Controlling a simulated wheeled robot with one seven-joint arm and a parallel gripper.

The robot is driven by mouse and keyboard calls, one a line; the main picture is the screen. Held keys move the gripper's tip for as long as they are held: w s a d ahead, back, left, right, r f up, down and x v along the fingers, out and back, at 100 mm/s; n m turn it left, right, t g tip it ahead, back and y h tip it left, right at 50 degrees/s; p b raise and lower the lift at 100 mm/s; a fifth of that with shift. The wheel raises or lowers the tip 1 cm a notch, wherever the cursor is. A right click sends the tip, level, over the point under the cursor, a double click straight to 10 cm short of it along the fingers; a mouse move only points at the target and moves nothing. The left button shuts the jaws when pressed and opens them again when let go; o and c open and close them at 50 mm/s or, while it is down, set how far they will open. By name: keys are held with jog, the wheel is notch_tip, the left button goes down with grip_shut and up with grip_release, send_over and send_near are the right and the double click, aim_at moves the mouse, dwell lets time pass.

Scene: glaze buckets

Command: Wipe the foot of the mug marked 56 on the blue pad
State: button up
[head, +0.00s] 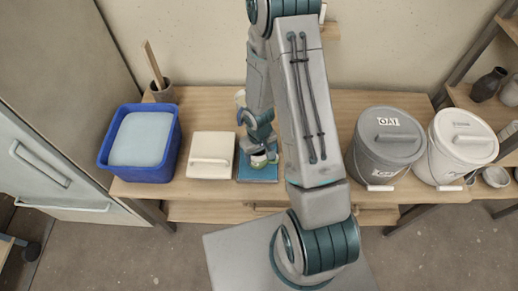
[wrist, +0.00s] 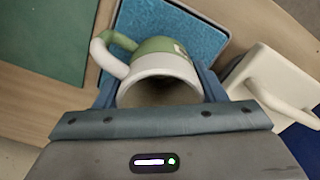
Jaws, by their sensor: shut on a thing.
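My gripper (wrist: 158,98) is shut on a mug (wrist: 160,63), with a finger on each side of its body. A small mark shows on the mug's side, too small to read. The blue pad (wrist: 185,32) lies just beyond the mug in the wrist view; whether they touch is hidden. In the head view the blue pad (head: 258,174) lies on the bench below my gripper (head: 262,156), and my arm hides part of it.
A cream lidded box (head: 210,150) stands left of the pad, with a blue tub (head: 112,158) beyond it. A grey bucket labelled OAT (head: 386,145) and a white bucket (head: 463,148) stand on the right. A pot (head: 163,93) with a wooden stick stands at the back left.

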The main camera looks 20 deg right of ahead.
jog(key=shift+s+a+f+b, duration=0.1)
jog(key=shift+s+a+b, duration=0.1)
jog(key=shift+s, duration=0.4)
jog(key=shift+s+a+f+b, duration=0.1)
jog(key=shift+s+b, duration=0.1)
jog(key=shift+s, duration=0.4)
jog(key=shift+w+d+r+p, duration=0.1)
jog(key=shift+w+d+p, duration=0.2)
jog(key=shift+w, duration=0.85)
jog(key=shift+w+d+r+p, duration=0.15)
jog(key=shift+w+d, duration=0.3)
jog(key=shift+w, duration=0.75)
jog(key=shift+w+d+f+p, duration=0.1)
jog(key=shift+w+d+p, duration=0.2)
jog(key=shift+w, duration=0.85)
jog(key=shift+s+a+b, duration=0.35)
jog(key=shift+s+b, duration=0.15)
jog(key=shift+s, duration=0.6)
jog(key=shift+s+a+b, duration=0.35)
jog(key=shift+s+b, duration=0.1)
jog(key=shift+s, duration=0.7)
jog(key=shift+s+a+b, duration=0.35)
jog(key=shift+s+b, duration=0.15)
jog(key=shift+s, duration=0.6)
notch_tip(320, 180, up, 7)
jog(key=p, duration=0.5)
